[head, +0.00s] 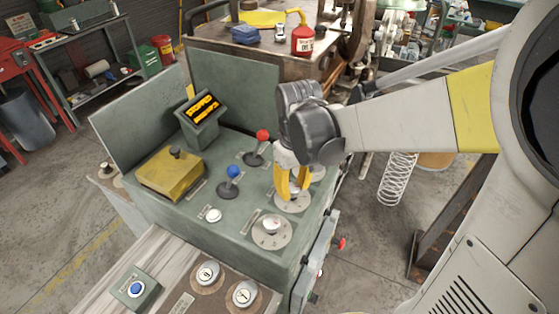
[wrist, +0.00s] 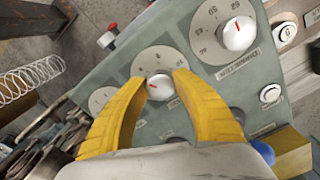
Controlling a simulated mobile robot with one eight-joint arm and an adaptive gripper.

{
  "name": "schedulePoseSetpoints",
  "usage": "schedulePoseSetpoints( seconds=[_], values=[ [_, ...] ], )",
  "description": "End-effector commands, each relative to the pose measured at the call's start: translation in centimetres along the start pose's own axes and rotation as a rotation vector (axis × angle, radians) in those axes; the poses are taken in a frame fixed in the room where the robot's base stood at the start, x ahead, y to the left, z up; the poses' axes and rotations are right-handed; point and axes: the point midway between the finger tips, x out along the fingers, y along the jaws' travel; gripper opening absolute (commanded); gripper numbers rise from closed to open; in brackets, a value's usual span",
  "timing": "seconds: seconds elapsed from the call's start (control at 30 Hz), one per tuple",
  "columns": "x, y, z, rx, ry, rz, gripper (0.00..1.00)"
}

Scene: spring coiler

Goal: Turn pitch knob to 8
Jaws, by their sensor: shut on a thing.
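My gripper (wrist: 160,84) has its two yellow fingers closed on the sides of a small white knob (wrist: 161,91), at the middle of a round grey dial (wrist: 154,61). The knob's red mark points toward the left in the wrist view. The dial's numerals are too small to read surely, and I cannot read a label naming this knob. In the head view, my gripper (head: 292,192) points down onto this dial (head: 291,206) on the green console, and its fingers mostly hide the knob.
A larger white knob (wrist: 237,33) on its own dial stands beside the held one. A red-topped lever (head: 262,135) and a blue-topped lever (head: 233,171) rise from the green console (head: 190,222). Another dial (wrist: 101,99) lies on the other side. A yellow box (head: 170,174) is farther left.

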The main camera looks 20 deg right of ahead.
Motion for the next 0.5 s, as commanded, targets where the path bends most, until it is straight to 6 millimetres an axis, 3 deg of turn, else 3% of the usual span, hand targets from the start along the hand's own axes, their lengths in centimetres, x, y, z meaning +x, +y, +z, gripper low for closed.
schedulePoseSetpoints(
  seconds=[0.13, 0.17, 0.23, 0.5],
  values=[
    [0.05, -0.01, 0.07, 0.001, -0.001, 0.000, 0.02],
    [0.05, -0.01, 0.07, 0.001, -0.001, 0.000, 0.35],
    [0.05, -0.02, 0.06, 0.001, -0.001, 0.000, 0.55],
    [0.01, -0.01, 0.03, 0.001, 0.000, 0.000, 0.55]
  ],
)
